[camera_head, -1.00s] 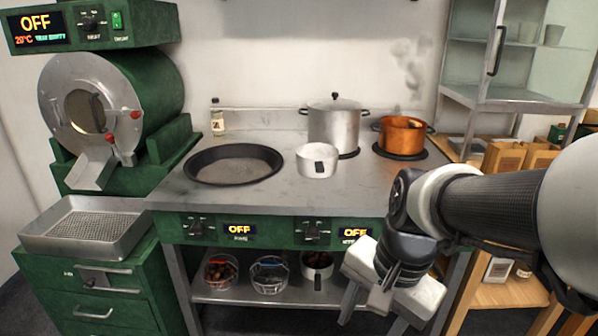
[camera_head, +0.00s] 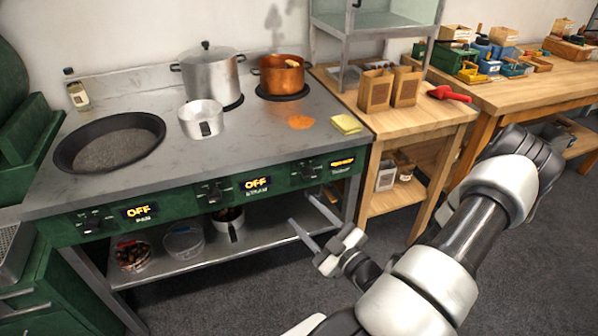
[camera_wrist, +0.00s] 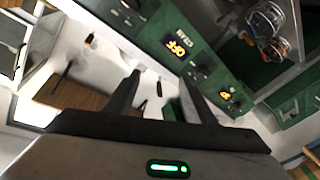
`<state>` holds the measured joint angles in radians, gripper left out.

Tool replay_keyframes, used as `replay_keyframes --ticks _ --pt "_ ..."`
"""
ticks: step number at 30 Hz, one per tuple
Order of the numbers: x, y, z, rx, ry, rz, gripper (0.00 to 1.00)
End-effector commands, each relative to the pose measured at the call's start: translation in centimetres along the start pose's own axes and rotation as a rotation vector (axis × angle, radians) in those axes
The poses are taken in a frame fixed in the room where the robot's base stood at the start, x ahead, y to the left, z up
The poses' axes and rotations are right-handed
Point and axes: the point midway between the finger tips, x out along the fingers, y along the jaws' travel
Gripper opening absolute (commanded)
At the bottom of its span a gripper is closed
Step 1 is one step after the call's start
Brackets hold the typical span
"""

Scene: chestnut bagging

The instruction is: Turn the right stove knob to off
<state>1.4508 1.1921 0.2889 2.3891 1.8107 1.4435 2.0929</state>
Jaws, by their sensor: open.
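The right stove knob (camera_head: 307,172) is a dark knob on the green front panel, at its right end. The lit display (camera_head: 342,162) beside it glows yellow-orange, too small to read. The middle knob (camera_head: 214,194) and left knob (camera_head: 93,224) sit by displays reading OFF. My gripper (camera_head: 300,208) is open and empty, in front of and below the panel's right part, apart from the right knob. In the wrist view, the open fingers (camera_wrist: 160,78) point toward the stove area, with a display reading OFF (camera_wrist: 177,47) beyond them. I cannot clearly make out the right knob there.
A copper pot (camera_head: 281,77), a steel pot (camera_head: 207,74), a small white pot (camera_head: 201,119) and a black pan (camera_head: 108,143) stand on the stove top. The lower shelf (camera_head: 262,240) holds bowls. A wooden table (camera_head: 411,122) stands to the right.

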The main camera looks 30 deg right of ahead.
Motion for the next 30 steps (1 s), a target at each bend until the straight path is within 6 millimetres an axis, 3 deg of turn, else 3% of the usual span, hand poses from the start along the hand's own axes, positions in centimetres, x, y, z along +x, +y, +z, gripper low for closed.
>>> replay_keyframes --ticks 1,4,7,11,30 --pt "-1.1 1.3 1.9 0.118 -0.064 0.102 0.50" --pt "-2.8 2.6 4.7 0.278 -0.142 0.242 0.50" --pt "-3.7 3.2 6.2 0.356 -0.180 0.314 0.50" --pt "-3.3 3.5 6.9 0.378 -0.188 0.334 0.50" --pt "8.8 6.9 10.0 0.370 -0.186 0.328 0.50"
